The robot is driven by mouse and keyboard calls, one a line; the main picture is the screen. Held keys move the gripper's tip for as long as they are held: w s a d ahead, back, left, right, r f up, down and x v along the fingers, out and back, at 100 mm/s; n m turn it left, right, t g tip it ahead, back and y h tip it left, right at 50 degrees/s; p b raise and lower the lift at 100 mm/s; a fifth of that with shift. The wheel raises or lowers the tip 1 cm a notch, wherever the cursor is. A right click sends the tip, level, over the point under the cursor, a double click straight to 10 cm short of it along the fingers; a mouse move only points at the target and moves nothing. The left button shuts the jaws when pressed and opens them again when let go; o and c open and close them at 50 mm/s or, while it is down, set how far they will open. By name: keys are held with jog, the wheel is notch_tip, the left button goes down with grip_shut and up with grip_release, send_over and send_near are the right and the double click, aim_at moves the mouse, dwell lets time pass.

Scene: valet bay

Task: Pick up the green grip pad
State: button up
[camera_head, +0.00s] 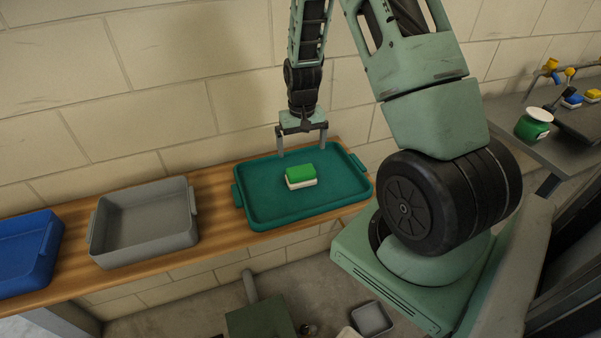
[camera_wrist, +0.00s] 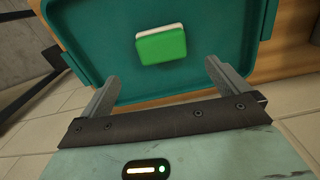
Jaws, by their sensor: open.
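The green grip pad (camera_head: 300,173) has a green top and a white lower layer. It lies in the middle of the teal tray (camera_head: 262,211) on the wooden shelf. My gripper (camera_head: 302,150) is open and empty, above the back part of the tray. Its fingers (camera_wrist: 163,85) are spread wider than the pad and do not touch it.
A grey bin (camera_head: 145,225) and a blue bin (camera_head: 25,255) stand left of the tray on the wooden shelf (camera_head: 215,215). The brick wall (camera_head: 170,110) rises close behind. At the right, a grey counter (camera_head: 510,115) holds a green-and-white pot (camera_head: 534,124) and blue and yellow pads.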

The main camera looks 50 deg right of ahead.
aim_at(301, 170)
notch_tip(301, 170, down, 5)
jog(key=shift+p, duration=0.6)
jog(key=shift+a+f+p, duration=0.15)
jog(key=shift+f+p, duration=1.3)
jog(key=shift+f, duration=1.2)
jog(key=c, duration=0.9)
